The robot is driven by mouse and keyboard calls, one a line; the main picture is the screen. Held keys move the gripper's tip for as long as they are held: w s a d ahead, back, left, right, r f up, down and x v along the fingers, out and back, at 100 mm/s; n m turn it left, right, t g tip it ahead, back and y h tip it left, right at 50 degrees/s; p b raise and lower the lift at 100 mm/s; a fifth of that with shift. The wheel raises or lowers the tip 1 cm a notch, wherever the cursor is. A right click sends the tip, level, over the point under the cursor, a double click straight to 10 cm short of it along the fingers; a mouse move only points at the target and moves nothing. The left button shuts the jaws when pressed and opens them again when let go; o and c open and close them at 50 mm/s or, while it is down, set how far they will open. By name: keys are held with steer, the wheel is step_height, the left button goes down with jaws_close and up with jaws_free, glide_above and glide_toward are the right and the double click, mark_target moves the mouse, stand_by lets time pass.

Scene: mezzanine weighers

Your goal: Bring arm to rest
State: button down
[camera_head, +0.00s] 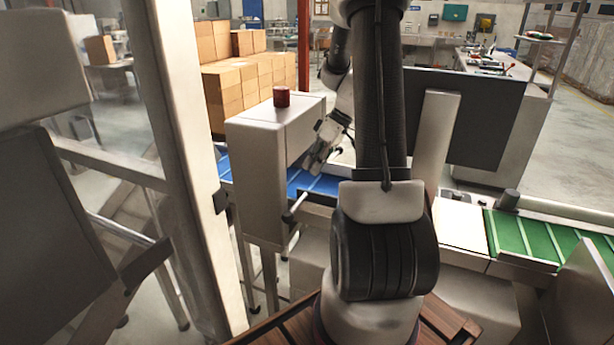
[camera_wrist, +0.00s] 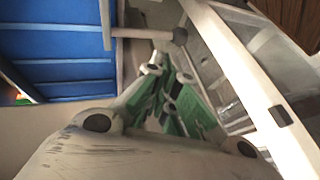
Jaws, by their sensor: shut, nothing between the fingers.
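My arm rises in the middle of the head view and bends back over the conveyor line. My gripper (camera_head: 313,165) hangs low beside the grey machine cabinet (camera_head: 258,165), above the blue belt (camera_head: 325,184). It is shut and empty. In the wrist view my gripper (camera_wrist: 160,75) points away from the camera, its fingers close together with green parts. The blue belt (camera_wrist: 60,60) fills the upper left there. I cannot tell the exact gap between fingers and belt.
A dark red cylinder (camera_head: 282,97) stands on the cabinet top. A green belt (camera_head: 535,240) runs to the right. A dark panel (camera_head: 480,115) stands behind my arm. A pale post (camera_head: 185,150) stands at left. Stacked cartons (camera_head: 240,85) and open floor lie behind.

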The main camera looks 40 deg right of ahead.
steer(key=shift+d+r, duration=0.1)
steer(key=shift+r, duration=0.1)
stand_by(0.4)
steer(key=s+a+r+m+t+h, duration=0.1)
steer(key=s+a+r+m+h, duration=0.1)
steer(key=s+a+r, duration=0.4)
steer(key=s+a+r+m+t+h, duration=0.1)
steer(key=s+a+r+m+h, duration=0.2)
steer(key=s+a+r, duration=0.3)
steer(key=s+r, duration=0.4)
steer(key=s, duration=0.4)
steer(key=shift+r+h, duration=0.25)
steer(key=shift+h, duration=0.05)
steer(key=shift+w, duration=0.1)
